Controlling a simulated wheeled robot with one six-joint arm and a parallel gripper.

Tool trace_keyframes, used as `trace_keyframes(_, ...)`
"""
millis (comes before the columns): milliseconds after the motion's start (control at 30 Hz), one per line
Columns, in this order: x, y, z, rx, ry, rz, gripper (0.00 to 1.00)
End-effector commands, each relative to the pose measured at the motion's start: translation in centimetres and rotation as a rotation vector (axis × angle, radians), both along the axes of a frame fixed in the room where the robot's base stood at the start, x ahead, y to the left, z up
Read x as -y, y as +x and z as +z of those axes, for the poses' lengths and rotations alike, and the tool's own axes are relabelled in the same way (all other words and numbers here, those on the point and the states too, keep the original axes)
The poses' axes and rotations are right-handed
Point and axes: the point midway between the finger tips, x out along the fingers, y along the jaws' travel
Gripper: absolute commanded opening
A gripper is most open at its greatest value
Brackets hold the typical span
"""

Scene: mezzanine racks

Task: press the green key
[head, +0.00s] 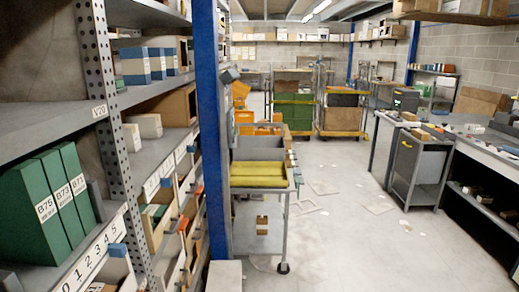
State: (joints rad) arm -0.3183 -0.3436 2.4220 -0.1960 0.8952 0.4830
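I cannot make out a green key anywhere in the head view. A small dark grey box (229,75) sits at the right side of the blue rack post (207,120); it is too small to tell whether it bears keys. A grey machine or cabinet with a dark top part (405,99) stands at the right of the aisle, and no key can be told on it. My gripper is not in view.
Grey shelving with green binders (40,208) fills the left. A grey trolley with yellow contents (257,182) stands beside the blue post. Workbenches (483,150) line the right. The pale floor (345,220) between is open, with flat sheets lying on it.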

Motion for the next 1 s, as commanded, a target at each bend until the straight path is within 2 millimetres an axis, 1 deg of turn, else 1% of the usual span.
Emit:
trace_keyframes(33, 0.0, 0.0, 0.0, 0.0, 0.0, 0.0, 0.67)
trace_keyframes(67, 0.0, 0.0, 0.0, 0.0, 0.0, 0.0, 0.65)
trace_keyframes(833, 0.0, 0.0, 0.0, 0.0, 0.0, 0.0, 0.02)
trace_keyframes(867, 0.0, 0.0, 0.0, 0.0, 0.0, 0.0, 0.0)
trace_keyframes(1000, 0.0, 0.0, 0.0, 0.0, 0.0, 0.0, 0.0)
